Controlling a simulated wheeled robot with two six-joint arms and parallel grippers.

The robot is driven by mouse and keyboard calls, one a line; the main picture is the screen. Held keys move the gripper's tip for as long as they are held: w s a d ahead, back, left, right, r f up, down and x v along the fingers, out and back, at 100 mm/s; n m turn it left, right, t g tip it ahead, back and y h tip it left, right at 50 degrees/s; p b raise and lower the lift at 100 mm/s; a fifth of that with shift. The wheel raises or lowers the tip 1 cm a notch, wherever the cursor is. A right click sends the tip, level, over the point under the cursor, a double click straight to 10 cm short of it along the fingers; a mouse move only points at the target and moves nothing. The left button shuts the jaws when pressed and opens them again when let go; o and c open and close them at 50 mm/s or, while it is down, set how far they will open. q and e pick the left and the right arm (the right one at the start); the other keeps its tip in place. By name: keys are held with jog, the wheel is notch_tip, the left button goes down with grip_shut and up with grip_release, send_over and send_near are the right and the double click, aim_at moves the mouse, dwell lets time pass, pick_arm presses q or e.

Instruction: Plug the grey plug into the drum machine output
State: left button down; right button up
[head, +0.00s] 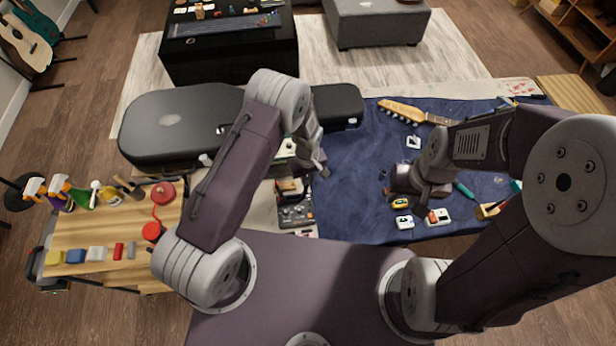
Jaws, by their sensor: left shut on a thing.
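The drum machine (296,214) appears to be the small dark grey box with knobs on the pale strip of the bench, left of the blue mat. My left gripper (322,171) is above and beyond it, near the mat's left edge. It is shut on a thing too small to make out. I cannot pick out the grey plug or the output socket. My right gripper (388,191) hangs low over the middle of the blue mat, pointing left. I cannot tell whether its fingers are open, and no held thing shows there.
The blue mat (345,205) has clear room between my grippers. Small pedals (404,222) lie along its near edge, and a guitar neck (405,110) lies at the back. A black guitar case (165,125) lies behind my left arm. A wooden side table (85,235) holds bottles and blocks.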

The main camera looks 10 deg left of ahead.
pick_arm(q)
notch_tip(320, 180, down, 5)
jog(key=b, duration=0.3)
jog(key=shift+f+b, duration=0.2)
jog(key=shift+b, duration=0.2)
jog(key=shift+r, duration=0.1)
dwell(0.6)
jog(key=shift+f+b, duration=1.2)
jog(key=shift+f, duration=0.05)
dwell(0.4)
jog(key=c, duration=1)
grip_release()
jog(key=shift+o, duration=0.2)
jog(key=shift+r, duration=0.1)
